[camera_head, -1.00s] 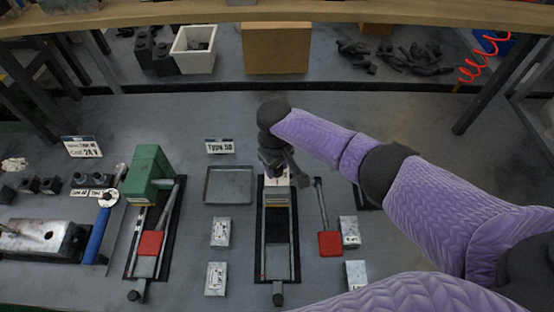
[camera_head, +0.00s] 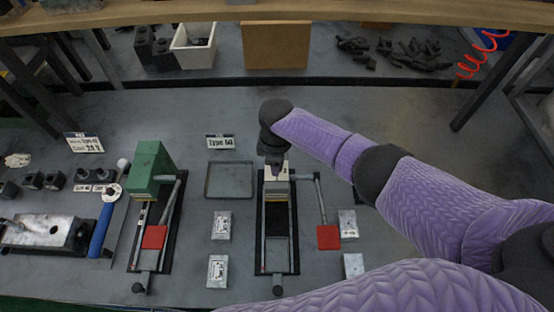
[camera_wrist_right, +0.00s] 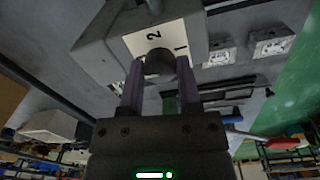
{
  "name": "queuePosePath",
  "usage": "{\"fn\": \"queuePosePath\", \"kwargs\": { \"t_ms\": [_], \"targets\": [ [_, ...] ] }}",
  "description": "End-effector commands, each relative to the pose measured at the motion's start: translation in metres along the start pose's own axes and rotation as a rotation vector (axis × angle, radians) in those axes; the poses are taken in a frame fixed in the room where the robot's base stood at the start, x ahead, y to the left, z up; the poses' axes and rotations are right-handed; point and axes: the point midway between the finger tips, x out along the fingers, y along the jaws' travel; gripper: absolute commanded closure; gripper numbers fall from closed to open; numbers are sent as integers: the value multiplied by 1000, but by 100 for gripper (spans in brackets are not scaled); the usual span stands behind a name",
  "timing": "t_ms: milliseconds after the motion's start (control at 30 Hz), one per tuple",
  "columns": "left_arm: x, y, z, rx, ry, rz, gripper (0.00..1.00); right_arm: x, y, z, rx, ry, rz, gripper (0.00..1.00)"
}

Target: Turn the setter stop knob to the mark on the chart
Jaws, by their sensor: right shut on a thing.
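The middle setter (camera_head: 277,230) is a long grey device on a black base. Its head carries a white dial plate, which shows the digits 1 and 2 in the right wrist view (camera_wrist_right: 160,37). A dark round stop knob (camera_wrist_right: 159,62) stands out from that plate. My right gripper (camera_wrist_right: 157,75) is shut on the knob, with one finger on each side. In the head view my right gripper (camera_head: 274,160) is over the far end of the setter and hides the knob. My left gripper is not in view. A sign (camera_head: 220,142) reading "Type 60" stands behind an empty tray.
The empty grey tray (camera_head: 229,181) lies left of the setter. A red-handled lever (camera_head: 328,237) and small labelled blocks (camera_head: 347,224) lie to its right.

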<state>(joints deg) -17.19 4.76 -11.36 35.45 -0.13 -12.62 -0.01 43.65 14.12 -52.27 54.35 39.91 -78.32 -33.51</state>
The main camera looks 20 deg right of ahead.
Motion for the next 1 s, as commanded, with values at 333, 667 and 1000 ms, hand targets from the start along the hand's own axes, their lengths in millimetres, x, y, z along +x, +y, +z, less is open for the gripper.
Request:
{"fn": "queuePosePath", "kwargs": {
  "t_ms": [333, 667, 1000],
  "targets": [
    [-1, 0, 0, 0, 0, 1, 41, 0, 0, -1, -48, 4, 1, 100],
    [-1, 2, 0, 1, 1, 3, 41, 0, 0, -1, -48, 5, 1, 55],
    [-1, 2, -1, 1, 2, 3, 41, 0, 0, 0, -47, 3, 0, 21]
  ]
}}
